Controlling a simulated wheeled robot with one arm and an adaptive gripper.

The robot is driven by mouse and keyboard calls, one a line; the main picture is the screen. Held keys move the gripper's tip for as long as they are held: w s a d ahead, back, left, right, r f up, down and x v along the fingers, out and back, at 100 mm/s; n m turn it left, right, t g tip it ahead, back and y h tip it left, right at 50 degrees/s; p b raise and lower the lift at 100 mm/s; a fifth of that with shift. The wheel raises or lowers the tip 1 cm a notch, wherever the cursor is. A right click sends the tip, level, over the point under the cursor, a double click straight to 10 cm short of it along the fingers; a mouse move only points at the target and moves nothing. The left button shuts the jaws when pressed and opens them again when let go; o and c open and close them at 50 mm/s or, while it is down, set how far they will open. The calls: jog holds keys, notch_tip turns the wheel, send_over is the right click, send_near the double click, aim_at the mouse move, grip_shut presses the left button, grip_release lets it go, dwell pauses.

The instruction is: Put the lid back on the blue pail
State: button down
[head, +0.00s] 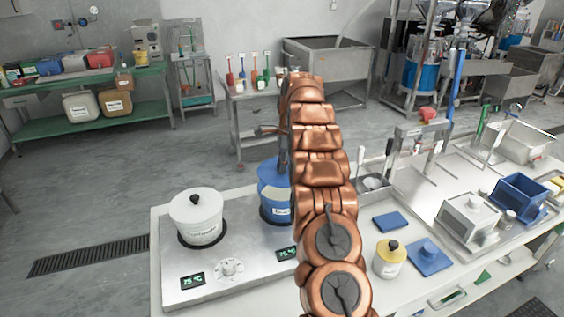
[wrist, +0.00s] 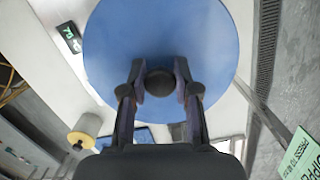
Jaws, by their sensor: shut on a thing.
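In the wrist view my gripper (wrist: 160,83) is shut on the black knob of a round blue lid (wrist: 160,35), one finger on each side of the knob. The lid fills the upper middle of that view and hides what is beneath it. In the head view the blue pail (head: 270,193) with a white label stands on the right side of the metal warmer, partly hidden behind my arm.
A white pail (head: 197,218) with a black-knobbed lid stands on the warmer (head: 235,285) to the left.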

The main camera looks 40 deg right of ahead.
aim_at(281, 175)
jog(key=shift+a+f+b, duration=0.1)
jog(key=shift+f+b, duration=0.55)
jog(key=shift+f, duration=1.6)
jog(key=shift+a, duration=0.1)
jog(key=shift+f, duration=0.15)
dwell(1.1)
jog(key=c, duration=0.8)
grip_release()
jog(key=shift+o, duration=0.4)
jog(key=o, duration=0.4)
jog(key=shift+o, duration=0.2)
